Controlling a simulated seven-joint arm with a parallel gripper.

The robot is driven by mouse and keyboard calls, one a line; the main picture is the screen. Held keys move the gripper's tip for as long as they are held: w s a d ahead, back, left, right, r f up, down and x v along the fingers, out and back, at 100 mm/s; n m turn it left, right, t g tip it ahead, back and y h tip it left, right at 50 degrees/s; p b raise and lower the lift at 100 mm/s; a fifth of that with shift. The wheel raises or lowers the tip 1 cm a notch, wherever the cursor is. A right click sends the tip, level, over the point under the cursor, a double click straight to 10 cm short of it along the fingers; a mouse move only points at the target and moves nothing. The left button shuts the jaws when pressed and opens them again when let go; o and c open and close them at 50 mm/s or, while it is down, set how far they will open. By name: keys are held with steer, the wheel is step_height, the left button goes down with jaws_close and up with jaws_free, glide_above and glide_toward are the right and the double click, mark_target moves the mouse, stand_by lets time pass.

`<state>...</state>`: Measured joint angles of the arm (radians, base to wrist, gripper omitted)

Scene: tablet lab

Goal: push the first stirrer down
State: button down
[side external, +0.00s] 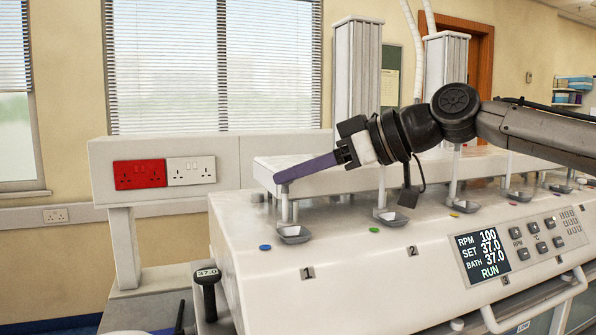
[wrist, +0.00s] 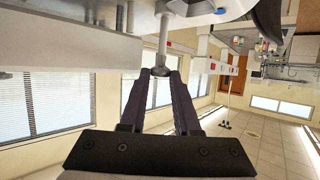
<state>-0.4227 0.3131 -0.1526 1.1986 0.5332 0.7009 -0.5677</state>
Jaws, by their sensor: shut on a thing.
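The first stirrer (side external: 285,208) is a thin pale upright shaft at the left end of the white bath machine, behind the label 1. My gripper (side external: 281,178) reaches in from the right with long purple fingers, its tips at the shaft's upper end. In the wrist view, my gripper (wrist: 160,78) has its dark fingertips on either side of the pale stirrer shaft (wrist: 163,45). It is shut on that stirrer. The part of the shaft between the fingers is hidden.
The white bath machine (side external: 262,290) has more stirrers in a row to the right, with small grey dishes such as the one at station 1 (side external: 294,234). A display (side external: 483,252) is on its front. A raised white panel with red sockets (side external: 139,174) stands at left.

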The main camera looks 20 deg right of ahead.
mark_target(300, 227)
stand_by(0.7)
steer(key=shift+f, duration=2.45)
steer(key=c, duration=0.9)
jaws_free()
steer(key=shift+r, duration=0.1)
steer(key=shift+s+d+r, duration=0.1)
steer(key=shift+s+d, duration=0.05)
steer(key=v, duration=1.3)
steer(key=shift+s+d, duration=0.15)
